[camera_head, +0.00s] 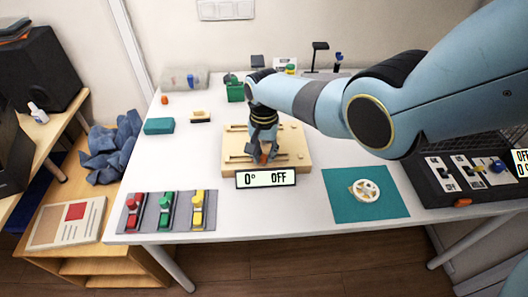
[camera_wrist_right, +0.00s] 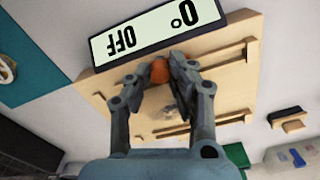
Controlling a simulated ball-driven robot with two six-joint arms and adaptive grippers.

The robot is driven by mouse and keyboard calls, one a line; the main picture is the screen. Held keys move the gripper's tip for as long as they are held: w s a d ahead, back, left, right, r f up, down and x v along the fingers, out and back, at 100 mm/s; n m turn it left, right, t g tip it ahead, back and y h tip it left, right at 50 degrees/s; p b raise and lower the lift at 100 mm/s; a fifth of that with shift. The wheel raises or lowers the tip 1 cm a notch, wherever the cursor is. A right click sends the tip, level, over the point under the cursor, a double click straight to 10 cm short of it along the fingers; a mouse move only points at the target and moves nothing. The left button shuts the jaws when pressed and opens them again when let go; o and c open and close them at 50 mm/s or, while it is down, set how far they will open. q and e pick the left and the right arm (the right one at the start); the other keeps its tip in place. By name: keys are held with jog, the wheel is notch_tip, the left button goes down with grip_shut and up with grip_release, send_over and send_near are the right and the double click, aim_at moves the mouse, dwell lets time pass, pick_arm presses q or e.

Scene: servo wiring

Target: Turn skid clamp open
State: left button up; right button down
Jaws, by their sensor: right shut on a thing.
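A light wooden board (camera_head: 295,150) with slots lies on the white table. A sign (camera_head: 267,179) reading "0° OFF" stands at its front edge. It also shows upside down in the right wrist view (camera_wrist_right: 125,35). My right gripper (camera_head: 264,157) points down over the board, just behind the sign. In the wrist view its two fingers (camera_wrist_right: 170,72) are shut on a small orange part (camera_wrist_right: 159,70), seemingly the clamp's knob, close to the sign. The fingers hide most of this part, and I cannot tell how it joins the board. My left gripper is not in view.
Red (camera_head: 134,208), green (camera_head: 166,208) and yellow (camera_head: 198,208) clamp-like parts sit on grey plates at the front left. A white spool (camera_head: 364,190) lies on a teal mat (camera_head: 335,190). A black switch box (camera_head: 465,178) stands right. My right arm crosses above the table.

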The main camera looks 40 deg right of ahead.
aim_at(263, 157)
jog(key=shift+n, duration=0.8)
jog(key=c, duration=1.2)
grip_release()
notch_tip(263, 157, up, 12)
jog(key=shift+f, duration=0.1)
